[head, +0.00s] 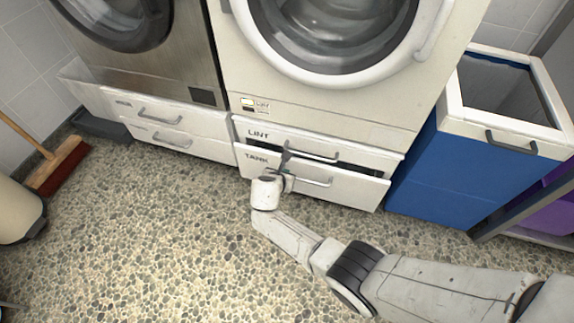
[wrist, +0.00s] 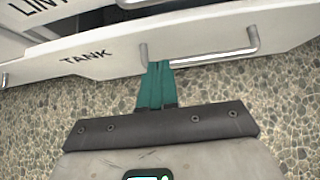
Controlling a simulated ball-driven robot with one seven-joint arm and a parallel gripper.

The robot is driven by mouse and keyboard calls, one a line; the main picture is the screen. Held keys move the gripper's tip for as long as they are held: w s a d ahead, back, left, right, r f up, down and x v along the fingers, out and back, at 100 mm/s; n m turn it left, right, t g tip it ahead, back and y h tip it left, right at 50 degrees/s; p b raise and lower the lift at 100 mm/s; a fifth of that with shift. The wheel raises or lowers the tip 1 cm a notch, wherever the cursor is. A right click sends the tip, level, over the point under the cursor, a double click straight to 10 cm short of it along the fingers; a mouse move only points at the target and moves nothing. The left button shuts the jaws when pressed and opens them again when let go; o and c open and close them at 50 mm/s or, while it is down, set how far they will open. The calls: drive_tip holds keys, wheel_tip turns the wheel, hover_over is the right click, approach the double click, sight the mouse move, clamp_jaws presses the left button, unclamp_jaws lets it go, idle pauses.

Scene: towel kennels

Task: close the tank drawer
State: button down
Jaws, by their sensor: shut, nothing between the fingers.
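The tank drawer (head: 345,192), a cream front marked TANK, sits low under the washer, below the drawer marked LINT (head: 340,149). A dark gap along its top edge shows it stands partly open. Its bar handle (head: 318,182) faces me. In the wrist view the tank drawer (wrist: 110,66) crosses the top, with its handle (wrist: 215,57) right of the label. My gripper (head: 287,158) is at the drawer front. Its teal fingers (wrist: 158,66) are shut and empty, overlapping the handle's left end in view; I cannot tell whether they touch it.
The cream washer (head: 330,90) stands above the drawers. A grey machine (head: 150,60) on a drawered base is to the left, a blue bin (head: 440,180) close on the right. The pebbled floor (head: 150,240) in front is clear.

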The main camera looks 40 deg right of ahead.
drive_tip(key=p+v, duration=0.4)
drive_tip(key=v, duration=0.3)
drive_tip(key=shift+a, duration=0.25)
